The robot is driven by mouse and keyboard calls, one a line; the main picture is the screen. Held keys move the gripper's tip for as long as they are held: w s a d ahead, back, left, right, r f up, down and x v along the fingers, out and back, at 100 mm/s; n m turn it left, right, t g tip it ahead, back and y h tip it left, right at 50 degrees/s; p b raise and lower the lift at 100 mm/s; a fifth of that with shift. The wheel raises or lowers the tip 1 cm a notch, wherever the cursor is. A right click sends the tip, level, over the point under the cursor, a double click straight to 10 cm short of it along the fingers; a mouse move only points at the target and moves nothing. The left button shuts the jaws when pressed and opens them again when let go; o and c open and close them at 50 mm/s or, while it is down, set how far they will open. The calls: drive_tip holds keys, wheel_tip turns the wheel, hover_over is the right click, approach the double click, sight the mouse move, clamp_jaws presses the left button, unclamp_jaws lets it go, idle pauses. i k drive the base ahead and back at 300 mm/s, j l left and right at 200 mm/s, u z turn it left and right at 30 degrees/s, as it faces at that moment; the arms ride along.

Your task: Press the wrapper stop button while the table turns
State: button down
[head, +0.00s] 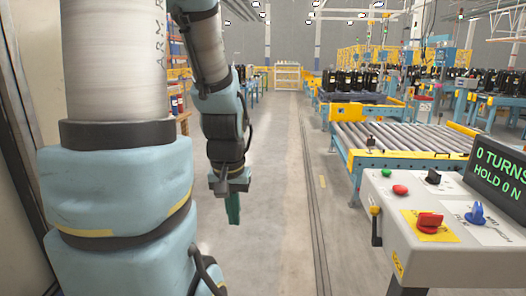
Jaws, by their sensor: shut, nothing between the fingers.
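A grey control console (440,262) stands at the lower right. On its top are a green button (386,173), a red button (400,190) and a black switch (433,177). A red rotary handle (430,221) sits on a yellow plate, with a blue knob (476,213) beside it. I cannot read which control is the stop button. A display (500,172) shows "0 TURNS" and "HOLD 0 N". My gripper (233,210) hangs pointing down over the aisle, left of the console and well apart from it. It is shut and empty, with green fingers.
A roller conveyor (390,138) with blue and yellow framing lies behind the console. Beyond it, black compressors (350,82) stand on a pallet, with more at the right. A yellow-tipped lever (375,212) projects from the console's left side. The aisle floor (290,200) is clear.

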sight(399, 189)
drive_tip(key=z, duration=1.5)
